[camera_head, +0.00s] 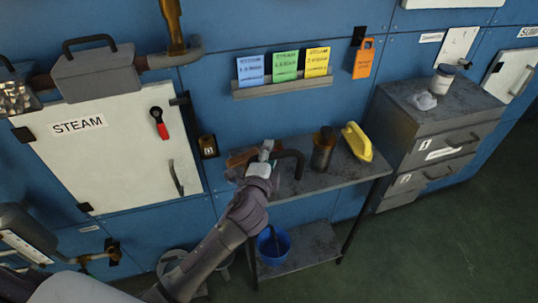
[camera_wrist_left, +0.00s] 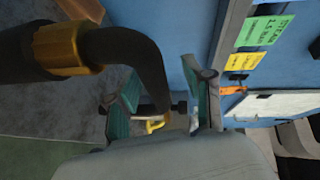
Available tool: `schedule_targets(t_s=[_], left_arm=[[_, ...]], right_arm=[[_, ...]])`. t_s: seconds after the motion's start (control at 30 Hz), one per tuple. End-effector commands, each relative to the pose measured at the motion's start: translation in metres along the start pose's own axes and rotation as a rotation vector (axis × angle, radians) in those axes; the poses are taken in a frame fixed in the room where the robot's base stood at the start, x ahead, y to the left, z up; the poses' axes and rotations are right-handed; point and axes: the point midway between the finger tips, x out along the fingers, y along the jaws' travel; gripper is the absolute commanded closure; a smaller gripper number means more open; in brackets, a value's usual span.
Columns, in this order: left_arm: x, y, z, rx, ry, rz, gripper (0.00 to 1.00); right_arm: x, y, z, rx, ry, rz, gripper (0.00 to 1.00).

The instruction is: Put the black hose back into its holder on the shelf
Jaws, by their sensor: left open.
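The black hose (camera_head: 291,156) lies at the shelf's left part in the head view, its bent end hooking down to the right of my left gripper (camera_head: 264,160). In the left wrist view the hose (camera_wrist_left: 130,45) is large, with a brass-coloured collar (camera_wrist_left: 68,48), and its bend drops between the spread fingers of my left gripper (camera_wrist_left: 163,85). The fingers are open; whether they touch the hose I cannot tell. A dark brown upright cylinder (camera_head: 322,152) stands on the shelf (camera_head: 340,177) right of the hose; I cannot tell if it is the holder. My right gripper is out of view.
A yellow object (camera_head: 357,141) stands at the shelf's right end. A blue bucket (camera_head: 273,246) sits on the lower level. A grey drawer cabinet (camera_head: 437,125) is to the right, and a white STEAM door (camera_head: 115,165) to the left. Cards (camera_head: 285,66) hang above. Floor at right is clear.

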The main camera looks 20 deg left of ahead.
Motion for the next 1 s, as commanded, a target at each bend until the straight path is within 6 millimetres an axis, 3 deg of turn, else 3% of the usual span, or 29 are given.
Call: schedule_targets(t_s=[0.23, 0.5, 0.7, 1.0], left_arm=[[-0.018, 0.002, 0.000, 0.000, 0.000, 0.003, 0.48], [-0.076, 0.002, 0.000, -0.001, 0.000, 0.003, 0.48], [-0.108, 0.001, 0.000, 0.000, 0.001, 0.001, 0.48], [-0.121, 0.000, 0.000, 0.000, 0.000, 0.000, 0.48]], right_arm=[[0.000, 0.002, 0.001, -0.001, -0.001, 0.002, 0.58], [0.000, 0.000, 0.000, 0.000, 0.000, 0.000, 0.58], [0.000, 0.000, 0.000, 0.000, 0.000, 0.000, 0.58], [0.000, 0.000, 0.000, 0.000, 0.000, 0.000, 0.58]])
